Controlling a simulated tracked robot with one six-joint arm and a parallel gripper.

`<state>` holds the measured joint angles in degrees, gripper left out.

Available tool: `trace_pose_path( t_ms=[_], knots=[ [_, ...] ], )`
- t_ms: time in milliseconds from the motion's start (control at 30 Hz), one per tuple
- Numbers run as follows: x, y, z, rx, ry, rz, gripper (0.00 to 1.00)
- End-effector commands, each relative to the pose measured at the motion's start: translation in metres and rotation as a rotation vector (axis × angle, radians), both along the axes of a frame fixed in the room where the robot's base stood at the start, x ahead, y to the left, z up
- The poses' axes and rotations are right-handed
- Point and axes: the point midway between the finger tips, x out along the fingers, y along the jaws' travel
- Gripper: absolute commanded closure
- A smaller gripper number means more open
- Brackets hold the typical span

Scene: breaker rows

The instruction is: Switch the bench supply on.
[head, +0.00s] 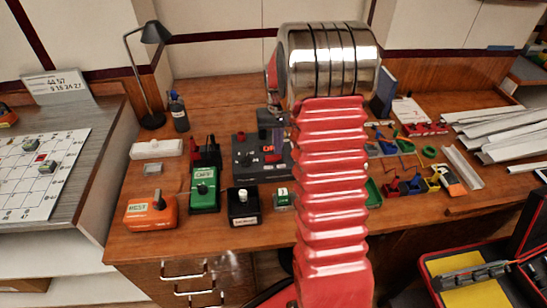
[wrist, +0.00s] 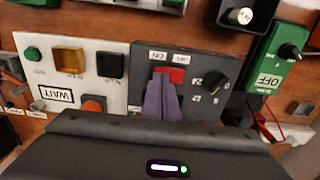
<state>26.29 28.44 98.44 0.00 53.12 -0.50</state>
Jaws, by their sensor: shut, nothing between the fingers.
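A dark grey box with a red switch and a black knob stands mid-bench in the head view (head: 247,171). It looks like the bench supply, but I read no name on it. In the wrist view the box (wrist: 190,62) shows its red switch (wrist: 172,74) under two small white labels, with the knob (wrist: 216,82) to the right. My gripper (wrist: 161,80) is shut and empty, its purple fingers at the lower left edge of the switch, partly hiding it. Contact cannot be told. In the head view my gripper (head: 273,138) is over the box, partly hidden by my arm.
An orange box (head: 151,214), a green box (head: 204,190) and a black box with a silver knob (head: 243,207) stand in front and left. A white panel with a WAIT label (wrist: 60,97) adjoins the grey box. A lamp (head: 150,80) stands back left.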

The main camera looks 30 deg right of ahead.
Motion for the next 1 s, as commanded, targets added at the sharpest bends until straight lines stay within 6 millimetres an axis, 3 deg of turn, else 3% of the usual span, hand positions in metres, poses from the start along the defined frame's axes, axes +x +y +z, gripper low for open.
trace_pose_path(
  t_ms=[1000],
  knots=[
    [0.0001, -0.0003, -0.0076, 0.0, 0.0, 0.0, 1.0]
  ],
)
